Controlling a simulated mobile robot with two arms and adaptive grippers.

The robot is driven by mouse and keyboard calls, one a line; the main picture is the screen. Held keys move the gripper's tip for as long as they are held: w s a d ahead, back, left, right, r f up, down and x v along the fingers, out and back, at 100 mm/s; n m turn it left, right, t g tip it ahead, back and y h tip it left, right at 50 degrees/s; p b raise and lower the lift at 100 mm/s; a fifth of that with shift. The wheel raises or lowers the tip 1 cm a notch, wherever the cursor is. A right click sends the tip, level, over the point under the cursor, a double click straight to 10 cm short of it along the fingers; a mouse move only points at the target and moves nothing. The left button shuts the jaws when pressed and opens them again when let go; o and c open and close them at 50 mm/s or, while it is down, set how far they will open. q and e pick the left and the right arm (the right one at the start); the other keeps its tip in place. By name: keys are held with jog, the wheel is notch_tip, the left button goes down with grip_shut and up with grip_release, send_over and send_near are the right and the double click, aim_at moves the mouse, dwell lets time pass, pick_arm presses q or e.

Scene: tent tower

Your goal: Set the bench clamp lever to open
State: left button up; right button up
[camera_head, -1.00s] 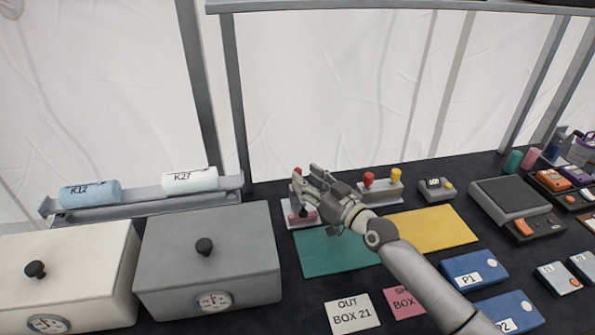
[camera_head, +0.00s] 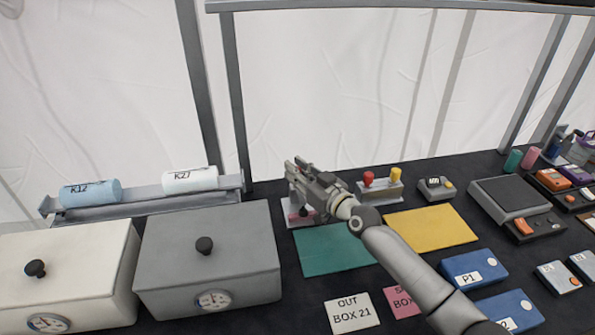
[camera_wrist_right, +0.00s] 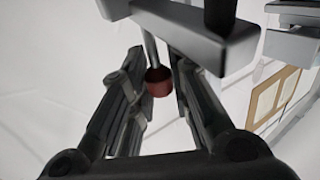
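The bench clamp (camera_head: 297,217) has a pale pinkish base on the dark bench, behind the green mat. My right gripper (camera_head: 301,168) is over it and hides most of it, including the lever's knob, in the head view. In the right wrist view a red knob (camera_wrist_right: 158,82) on a thin metal rod sits between the two spread fingers of my right gripper (camera_wrist_right: 158,95). The fingers look apart from the knob on both sides. The lever's position cannot be read clearly. My left gripper is not in view.
A stand with red and yellow knobs (camera_head: 381,191) is just right of the gripper. The green mat (camera_head: 332,250) and yellow mat (camera_head: 432,229) lie in front. A grey box (camera_head: 207,262) stands to the left. Blue P1 box (camera_head: 474,270) is at front right.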

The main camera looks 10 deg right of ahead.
grip_shut()
jog(key=shift+r+p, duration=0.2)
jog(key=shift+p, duration=0.4)
jog(key=w+m+g+h+p, duration=0.1)
jog(key=g+p, duration=0.1)
jog(key=g, duration=0.1)
jog(key=w+f+m+g+p, duration=0.1)
jog(key=w+g+p, duration=0.1)
jog(key=g, duration=0.1)
jog(key=w+f+m+g+h+p, duration=0.1)
jog(key=w+g+p, duration=0.1)
jog(key=g, duration=0.1)
jog(key=shift+f+m+h, duration=0.15)
jog(key=shift+m+h, duration=0.15)
jog(key=shift+w+f+g+b, duration=0.2)
jog(key=shift+f+g+b, duration=0.15)
jog(key=shift+g+b, duration=0.5)
